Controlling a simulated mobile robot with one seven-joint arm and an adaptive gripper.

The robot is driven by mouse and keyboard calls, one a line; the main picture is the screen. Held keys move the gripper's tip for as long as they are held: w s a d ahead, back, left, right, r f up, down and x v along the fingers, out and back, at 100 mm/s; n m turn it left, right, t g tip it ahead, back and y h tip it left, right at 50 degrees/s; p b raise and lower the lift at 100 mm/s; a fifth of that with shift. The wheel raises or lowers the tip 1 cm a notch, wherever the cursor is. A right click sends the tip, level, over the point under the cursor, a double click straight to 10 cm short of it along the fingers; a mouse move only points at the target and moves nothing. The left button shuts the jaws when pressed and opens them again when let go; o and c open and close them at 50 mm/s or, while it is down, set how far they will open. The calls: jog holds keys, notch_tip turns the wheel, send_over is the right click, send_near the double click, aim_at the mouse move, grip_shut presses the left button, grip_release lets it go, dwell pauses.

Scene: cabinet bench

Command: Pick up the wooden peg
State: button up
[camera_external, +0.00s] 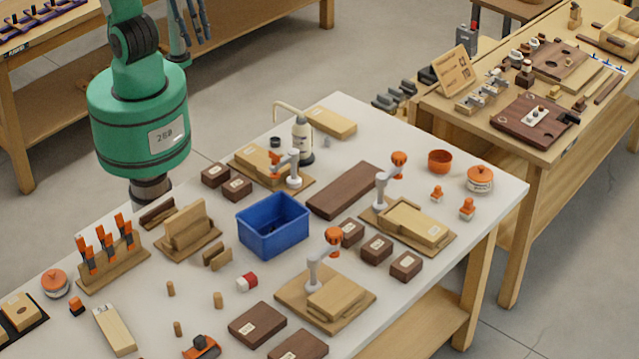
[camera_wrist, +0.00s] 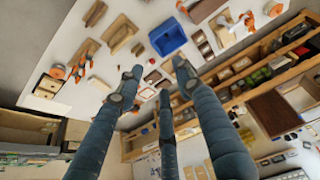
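Several small wooden pegs stand on the white bench in the external view: one upper left (camera_external: 170,288), one to its right (camera_external: 217,300) and one lower left (camera_external: 178,329). I cannot tell which one is meant. My gripper (camera_external: 190,55) has blue-grey fingers, partly hidden behind the green arm and well away from the pegs. In the wrist view, my gripper (camera_wrist: 158,80) has three fingers spread apart, with nothing held between them. The pegs are too small or too covered by the fingers to make out there.
A blue bin (camera_external: 273,229) stands mid-bench, also in the wrist view (camera_wrist: 167,37). Near the pegs are a red-and-white block (camera_external: 247,282), a clamp rack (camera_external: 113,268), a wooden holder (camera_external: 188,234) and dark wood blocks (camera_external: 257,324). Bare bench surrounds the pegs.

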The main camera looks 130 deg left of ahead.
jog(key=w+d+f+g, duration=0.1)
jog(key=w+d+f, duration=0.3)
jog(key=w+d, duration=0.6)
jog(key=n+g, duration=0.3)
jog(key=g, duration=0.1)
send_over(170, 283)
notch_tip(170, 283, down, 31)
jog(key=shift+d+f+p, duration=0.1)
jog(key=shift+f+p, duration=0.05)
jog(key=shift+p, duration=0.25)
jog(key=shift+f+b, duration=0.55)
jog(key=shift+f, duration=3.75)
jog(key=shift+f, duration=0.15)
